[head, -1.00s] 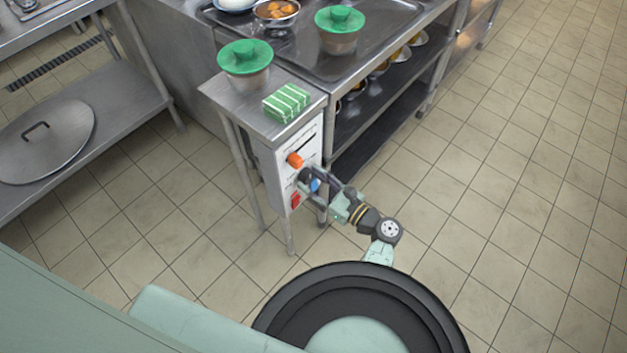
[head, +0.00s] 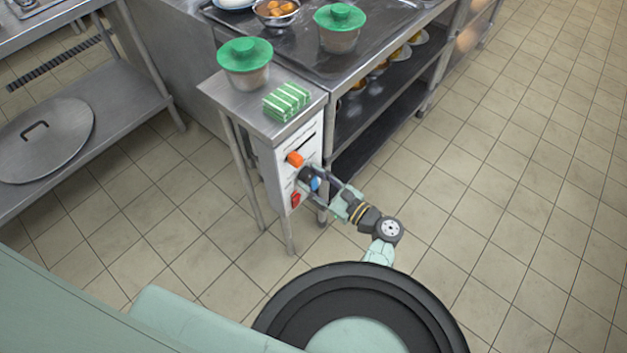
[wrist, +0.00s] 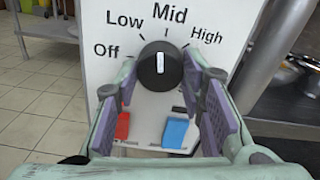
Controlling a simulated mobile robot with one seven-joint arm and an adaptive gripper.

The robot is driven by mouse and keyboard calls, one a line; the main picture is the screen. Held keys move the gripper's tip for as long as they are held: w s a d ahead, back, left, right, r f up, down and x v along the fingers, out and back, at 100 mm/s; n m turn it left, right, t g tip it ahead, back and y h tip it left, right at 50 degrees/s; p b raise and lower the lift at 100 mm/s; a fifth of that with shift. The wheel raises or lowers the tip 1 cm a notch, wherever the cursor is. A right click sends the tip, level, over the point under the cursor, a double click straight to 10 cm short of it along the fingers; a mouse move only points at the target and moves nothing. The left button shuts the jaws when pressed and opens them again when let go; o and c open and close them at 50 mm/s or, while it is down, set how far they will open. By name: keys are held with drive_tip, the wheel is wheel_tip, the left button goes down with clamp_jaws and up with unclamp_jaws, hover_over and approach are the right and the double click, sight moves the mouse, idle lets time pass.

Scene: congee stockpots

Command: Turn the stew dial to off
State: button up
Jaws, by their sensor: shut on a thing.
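The stew dial (wrist: 160,68) is a round black knob with a white pointer mark on the white control panel (wrist: 93,30). Printed around it are Off, Low, Mid and High. Its pointer stands nearly upright, close to the Mid tick. My gripper (wrist: 161,80) has one purple-padded finger on each side of the dial and is shut on it. In the head view my gripper (head: 312,182) is at the panel's front face and mostly hides the dial.
A blue switch (wrist: 176,131) and a red switch (wrist: 122,126) sit below the dial. An orange knob (head: 295,159) is higher on the panel. The floor (head: 490,220) at right is clear.

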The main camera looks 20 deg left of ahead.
drive_tip(key=n+b, duration=0.2)
drive_tip(key=n, duration=0.2)
drive_tip(key=shift+f, duration=0.1)
drive_tip(key=n+b, duration=0.3)
drive_tip(key=n, duration=0.2)
drive_tip(key=shift+w, duration=0.1)
drive_tip(key=n+b, duration=0.3)
drive_tip(key=n, duration=0.1)
drive_tip(key=shift+n+b, duration=1.15)
drive_tip(key=shift+n, duration=0.15)
drive_tip(key=shift+r, duration=0.25)
drive_tip(key=o, duration=1.1)
drive_tip(key=shift+o, duration=0.2)
drive_tip(key=v, duration=1.2)
